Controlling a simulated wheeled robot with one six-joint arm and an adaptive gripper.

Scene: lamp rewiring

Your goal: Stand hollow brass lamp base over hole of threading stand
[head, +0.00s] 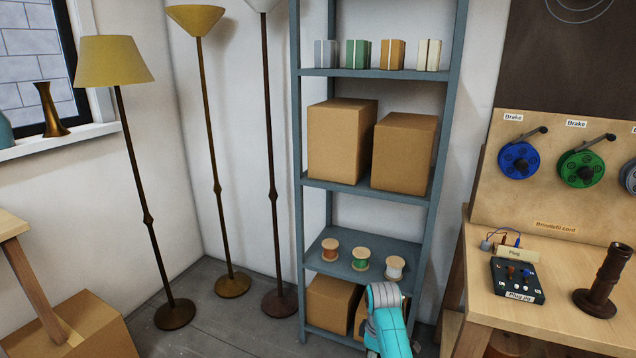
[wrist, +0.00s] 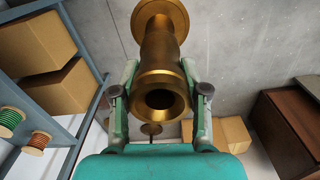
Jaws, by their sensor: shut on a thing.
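The hollow brass lamp base (wrist: 160,50) is in my gripper (wrist: 160,68) in the wrist view. The fingers are shut on its sides, one on each side of the body. Its open, flared end with a dark bore faces the wrist camera, and a round flange shows at its far end. The head view shows only a teal part of my arm at the bottom, in front of the shelf; the gripper and the held base are not visible there. I cannot make out a threading stand with a hole in either view.
A blue-grey shelf (head: 450,130) holds boxes and spools. A wooden workbench (head: 555,325) at right carries a plug jig (head: 516,280) and a dark turned lamp base (head: 604,283). Floor lamps stand at left. A brass vase-like piece (head: 48,112) is on the windowsill.

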